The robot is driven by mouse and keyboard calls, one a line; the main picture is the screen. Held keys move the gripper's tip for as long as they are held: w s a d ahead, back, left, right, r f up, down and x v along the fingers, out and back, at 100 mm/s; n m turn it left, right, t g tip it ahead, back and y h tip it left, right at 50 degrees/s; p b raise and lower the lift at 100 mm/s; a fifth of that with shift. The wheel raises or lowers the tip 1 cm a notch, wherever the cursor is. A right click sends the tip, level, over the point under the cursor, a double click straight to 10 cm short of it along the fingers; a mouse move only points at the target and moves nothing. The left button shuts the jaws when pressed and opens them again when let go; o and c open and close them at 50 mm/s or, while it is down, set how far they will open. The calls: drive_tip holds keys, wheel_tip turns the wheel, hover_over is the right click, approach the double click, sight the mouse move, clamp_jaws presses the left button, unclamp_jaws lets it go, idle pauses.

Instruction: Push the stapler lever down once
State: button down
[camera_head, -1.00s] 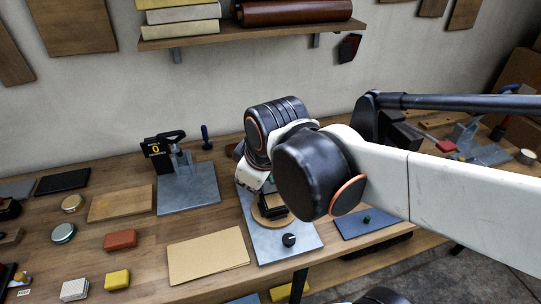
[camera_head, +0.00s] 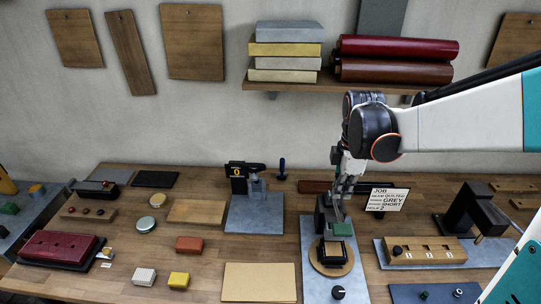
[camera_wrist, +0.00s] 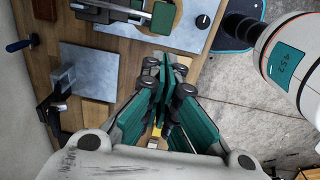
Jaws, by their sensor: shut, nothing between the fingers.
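The device that looks most like the stapler (camera_head: 256,186) stands left of centre in the head view. It has a grey post, a dark lever on top and a black counter showing a yellow 0. It also shows at the left of the wrist view (camera_wrist: 62,82). My gripper (camera_head: 338,207) hangs to its right in the head view, at the dark back part of another fixture; I cannot tell whether it touches that. In the wrist view, my gripper (camera_wrist: 165,62) has its fingers together and empty, apart from the lever device.
The middle fixture has a grey plate (camera_head: 318,285), a wooden disc (camera_head: 333,269) and a black knob (camera_head: 338,292). A JOB card (camera_head: 388,199) and a black-armed fixture (camera_head: 478,208) stand right. A beige sheet (camera_head: 259,282) lies in front of the lever device.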

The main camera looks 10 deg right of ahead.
sight(339, 234)
drive_tip(key=shift+w+d+f+g, duration=0.15)
drive_tip(key=shift+w+d+f, duration=0.1)
drive_tip(key=shift+d, duration=0.35)
drive_tip(key=shift+w+d+f+g, duration=0.1)
drive_tip(key=shift+d+f+g, duration=0.1)
drive_tip(key=shift+d, duration=0.35)
wheel_tip(339, 234, down, 14)
drive_tip(key=shift+b, duration=0.95)
drive_tip(key=shift+t, duration=0.85)
drive_tip(key=f+b, duration=0.2)
drive_tip(key=s+f+b, duration=0.1)
drive_tip(key=f+b, duration=0.1)
drive_tip(key=shift+s+a+f, duration=0.1)
drive_tip(key=shift+a+f, duration=0.05)
drive_tip(key=shift+f+b, duration=0.5)
drive_tip(key=shift+b, duration=0.15)
drive_tip(key=shift+s+a, duration=0.1)
drive_tip(key=shift+s, duration=0.15)
